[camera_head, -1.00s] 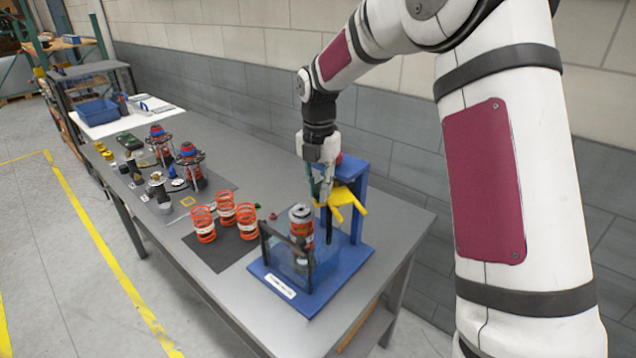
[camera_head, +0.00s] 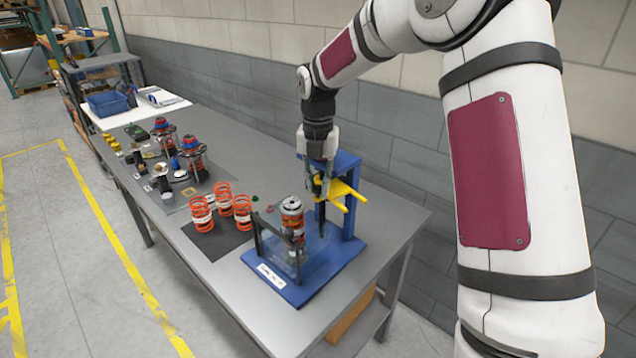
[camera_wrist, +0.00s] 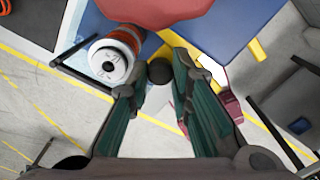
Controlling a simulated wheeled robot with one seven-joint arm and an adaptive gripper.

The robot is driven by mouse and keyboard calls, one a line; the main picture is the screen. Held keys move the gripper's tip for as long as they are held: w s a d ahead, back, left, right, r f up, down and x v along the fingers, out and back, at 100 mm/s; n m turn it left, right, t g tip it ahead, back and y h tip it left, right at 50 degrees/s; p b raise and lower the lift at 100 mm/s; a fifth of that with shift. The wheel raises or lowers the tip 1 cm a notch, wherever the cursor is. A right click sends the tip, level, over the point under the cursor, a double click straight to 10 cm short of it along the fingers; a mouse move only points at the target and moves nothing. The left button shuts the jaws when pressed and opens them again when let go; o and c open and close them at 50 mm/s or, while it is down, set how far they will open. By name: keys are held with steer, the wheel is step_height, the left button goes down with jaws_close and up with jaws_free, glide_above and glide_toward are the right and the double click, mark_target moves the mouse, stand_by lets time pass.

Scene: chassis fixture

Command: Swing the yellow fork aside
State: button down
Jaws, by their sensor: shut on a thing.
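The yellow fork (camera_head: 343,192) is on the blue stand (camera_head: 346,170) at the near end of the bench, its two prongs pointing right, beside the coil-over shock (camera_head: 292,225). My gripper (camera_head: 318,188) is at the fork's left end. In the wrist view, a dark round knob (camera_wrist: 160,70) sits between the green-padded fingertips (camera_wrist: 158,76), and yellow fork parts (camera_wrist: 258,51) show beyond. The fingers are shut on the fork at this knob; the exact contact is partly hidden. The shock (camera_wrist: 110,62) stands upright, left of the fingers, apart from them.
A blue base plate (camera_head: 330,262) carries the stand and a clear guard with a dark frame (camera_head: 268,240) around the shock. Orange springs (camera_head: 203,213) stand on a dark mat to the left. A red part (camera_wrist: 150,8) is close above the knob. Free floor lies beyond the bench.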

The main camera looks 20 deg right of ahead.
steer(key=c, duration=1.4)
jaws_free()
steer(key=shift+c, duration=0.2)
steer(key=shift+r, duration=0.1)
step_height(320, 180, up, 12)
